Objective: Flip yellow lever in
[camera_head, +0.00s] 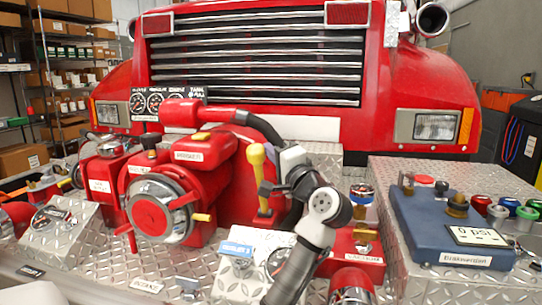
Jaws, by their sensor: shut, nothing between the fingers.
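The yellow lever (257,162) stands nearly upright, tilted slightly left, with a rounded knob on top. It rises from the bumper pump beside the large red pump body (208,180). My gripper (265,188) is dark and small in the picture and reaches in from the right. Its fingers are shut and empty, and their tips overlap the lever's lower shaft in the view. I cannot tell whether they touch it. My grey and white arm comes up from the bottom edge and hides part of the panel behind it.
A capped outlet (160,208) sits to the left. A black hose (262,128) curves above the lever. The red truck grille (255,60) closes off the back.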

